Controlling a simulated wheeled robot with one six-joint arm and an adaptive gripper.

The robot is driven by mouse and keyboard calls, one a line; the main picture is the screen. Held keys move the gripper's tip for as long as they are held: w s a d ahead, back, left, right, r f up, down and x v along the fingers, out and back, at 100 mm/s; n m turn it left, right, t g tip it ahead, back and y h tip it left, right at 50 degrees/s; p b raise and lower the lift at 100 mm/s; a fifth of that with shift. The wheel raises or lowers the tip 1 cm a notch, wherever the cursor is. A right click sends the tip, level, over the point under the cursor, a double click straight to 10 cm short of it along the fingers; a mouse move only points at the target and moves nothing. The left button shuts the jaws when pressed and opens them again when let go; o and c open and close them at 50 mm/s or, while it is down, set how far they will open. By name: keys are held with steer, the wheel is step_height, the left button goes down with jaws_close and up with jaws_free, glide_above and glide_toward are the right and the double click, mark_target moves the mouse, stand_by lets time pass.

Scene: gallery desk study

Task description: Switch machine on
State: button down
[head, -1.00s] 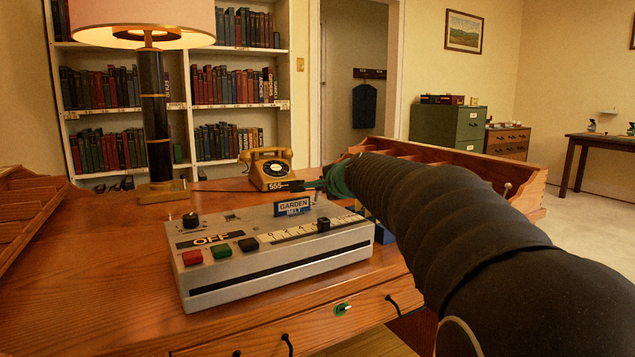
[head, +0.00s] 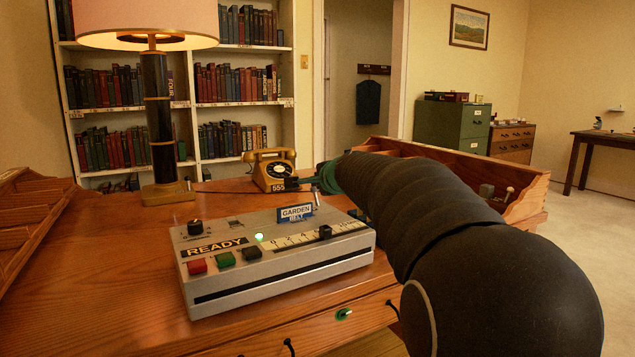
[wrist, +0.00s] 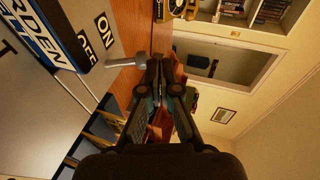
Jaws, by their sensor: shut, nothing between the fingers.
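The machine (head: 285,278) is a grey box on the desk, with a display reading READY and a lit green lamp. It has a red, a green and a black button along its front, a black knob and a slider. In the wrist view, part of the machine (wrist: 30,90) shows ON and OFF labels beside a metal toggle lever (wrist: 125,62). My gripper (wrist: 155,66) is shut and empty, with its fingertips right at the lever's end; I cannot tell whether they touch.
A blue GARDEN sign (head: 296,213) stands on the machine. A yellow telephone (head: 271,171) and a lamp (head: 158,125) stand behind it. A wooden tray (head: 520,205) lies to the right, beyond my arm.

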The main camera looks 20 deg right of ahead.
steer(key=shift+r, duration=0.1)
steer(key=shift+r+p, duration=0.75)
steer(key=s+a+r, duration=0.1)
steer(key=s+r, duration=0.6)
steer(key=r, duration=0.5)
steer(key=shift+a, duration=0.2)
